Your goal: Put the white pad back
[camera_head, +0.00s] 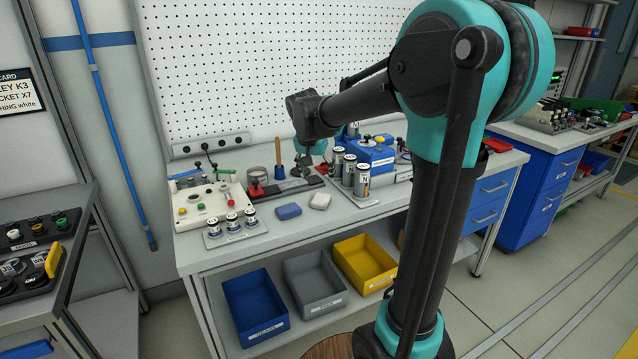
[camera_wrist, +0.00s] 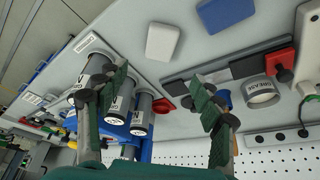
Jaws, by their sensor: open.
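The white pad (camera_head: 320,200) lies flat near the front edge of the workbench, just right of a blue pad (camera_head: 288,211). In the wrist view the white pad (camera_wrist: 162,42) is at the top middle, beyond my fingertips, with bare bench around it. The blue pad (camera_wrist: 224,12) is to its upper right there. My gripper (camera_wrist: 160,88) is open and empty, its fingers wide apart with green ridged tips.
Several labelled cylinders (camera_head: 349,170) stand right of the white pad, in front of a blue unit (camera_head: 377,156). A dark rail with a red end (camera_head: 262,190) and a grease tin (camera_head: 257,175) lie behind the pads. A cream control box (camera_head: 205,203) is at left.

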